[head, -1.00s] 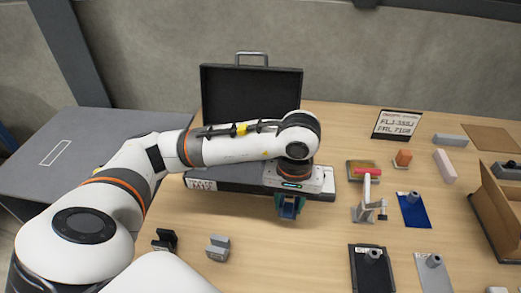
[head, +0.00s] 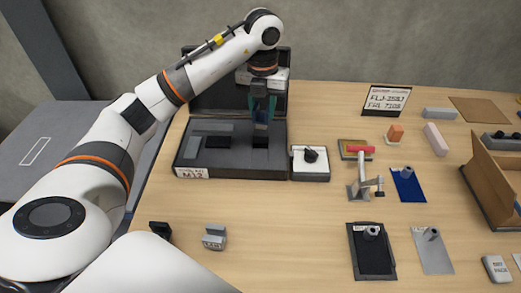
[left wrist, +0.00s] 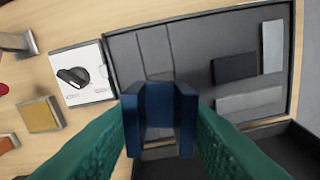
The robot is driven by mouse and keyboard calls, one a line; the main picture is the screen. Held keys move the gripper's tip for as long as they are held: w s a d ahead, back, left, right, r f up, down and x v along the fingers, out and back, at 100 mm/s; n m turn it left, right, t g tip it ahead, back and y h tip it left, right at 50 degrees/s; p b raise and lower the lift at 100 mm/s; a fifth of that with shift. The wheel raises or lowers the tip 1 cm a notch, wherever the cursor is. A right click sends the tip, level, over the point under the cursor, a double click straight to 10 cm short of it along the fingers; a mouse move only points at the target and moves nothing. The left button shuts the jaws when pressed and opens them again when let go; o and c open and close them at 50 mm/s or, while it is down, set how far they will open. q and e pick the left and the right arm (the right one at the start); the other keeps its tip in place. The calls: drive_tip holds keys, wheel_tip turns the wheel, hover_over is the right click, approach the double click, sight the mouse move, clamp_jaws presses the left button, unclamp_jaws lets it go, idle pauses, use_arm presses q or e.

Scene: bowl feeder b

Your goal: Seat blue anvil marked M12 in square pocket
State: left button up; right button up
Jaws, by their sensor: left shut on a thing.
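My left gripper (head: 262,108) has teal fingers and is shut on the blue anvil (head: 262,118), holding it above the open black case (head: 232,173). In the left wrist view, the blue, notched anvil (left wrist: 160,115) sits between the fingers (left wrist: 160,135); no M12 mark is readable on it. The case's front label (head: 192,172) reads M12. A dark square recess (head: 260,142) in the case lies below the anvil in the head view. The case's grey inner strips also show in the left wrist view (left wrist: 248,102). My right gripper is not in view.
A white box with a black knob (head: 322,172) stands against the case's right side. A red-handled clamp (head: 360,170), a blue plate (head: 408,185) and a cardboard box (head: 490,180) are further right. Table between is clear.

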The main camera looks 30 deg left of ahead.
use_arm(q)
drive_tip(key=shift+w+a+r+n, duration=0.1)
drive_tip(key=shift+w+a+n, duration=0.1)
drive_tip(key=shift+n, duration=0.3)
drive_tip(key=shift+w+a+n, duration=0.1)
drive_tip(key=shift+a+n, duration=0.1)
drive_tip(key=shift+n, duration=0.3)
wheel_tip(320, 180, down, 10)
drive_tip(key=shift+r, duration=0.15)
drive_tip(key=o, duration=1.2)
drive_tip(key=shift+s, duration=0.1)
drive_tip(key=shift+o, duration=0.2)
wheel_tip(320, 180, up, 12)
